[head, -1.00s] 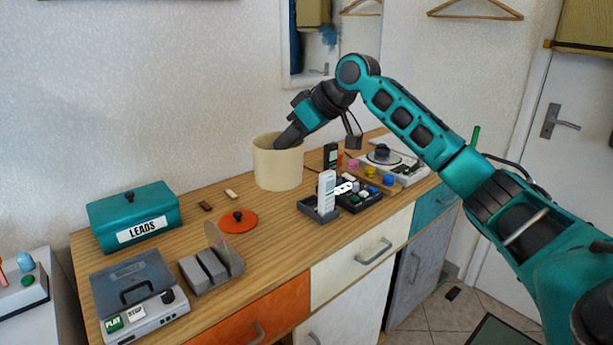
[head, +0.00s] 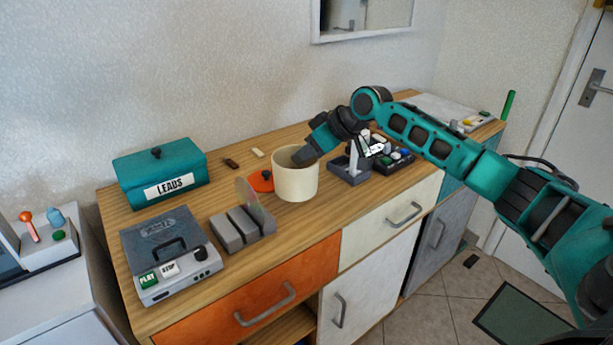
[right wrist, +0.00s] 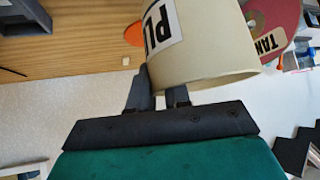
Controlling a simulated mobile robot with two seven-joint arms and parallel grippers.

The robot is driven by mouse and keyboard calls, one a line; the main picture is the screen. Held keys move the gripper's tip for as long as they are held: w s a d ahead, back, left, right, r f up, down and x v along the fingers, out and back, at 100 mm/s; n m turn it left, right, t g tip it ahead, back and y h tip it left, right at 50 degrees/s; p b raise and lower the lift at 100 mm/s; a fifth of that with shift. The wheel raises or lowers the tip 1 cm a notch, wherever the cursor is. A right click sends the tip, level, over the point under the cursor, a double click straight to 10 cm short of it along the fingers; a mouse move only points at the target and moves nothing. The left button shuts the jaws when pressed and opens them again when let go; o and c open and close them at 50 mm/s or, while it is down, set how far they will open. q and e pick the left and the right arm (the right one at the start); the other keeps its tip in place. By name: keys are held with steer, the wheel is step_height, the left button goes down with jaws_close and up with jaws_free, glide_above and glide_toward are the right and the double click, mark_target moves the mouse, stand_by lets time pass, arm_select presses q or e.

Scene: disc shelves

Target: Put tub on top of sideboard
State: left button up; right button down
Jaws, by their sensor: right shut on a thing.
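The cream tub (head: 296,184) is upright in the head view, over the middle of the wooden sideboard top (head: 225,200). I cannot tell whether its base touches the wood. My right gripper (head: 304,157) comes in from the right and is shut on the tub's rim. In the right wrist view the tub (right wrist: 215,58) carries a white label with black letters, partly cut off, and the right gripper's fingers (right wrist: 160,95) are at its rim. My left gripper is not in view.
An orange lid (head: 260,181) lies partly behind the tub. A grey rack (head: 243,228) with a disc, a player (head: 170,252) and a teal LEADS box (head: 160,173) stand left. A grey holder (head: 347,169) and a dark tray (head: 392,160) stand right.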

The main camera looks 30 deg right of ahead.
step_height(320, 180, down, 6)
steer(key=shift+r, duration=0.1)
steer(key=c, duration=1.1)
jaws_free()
steer(key=shift+o, duration=0.2)
steer(key=shift+r, duration=0.1)
steer(key=v, duration=1.2)
steer(key=shift+s, duration=0.15)
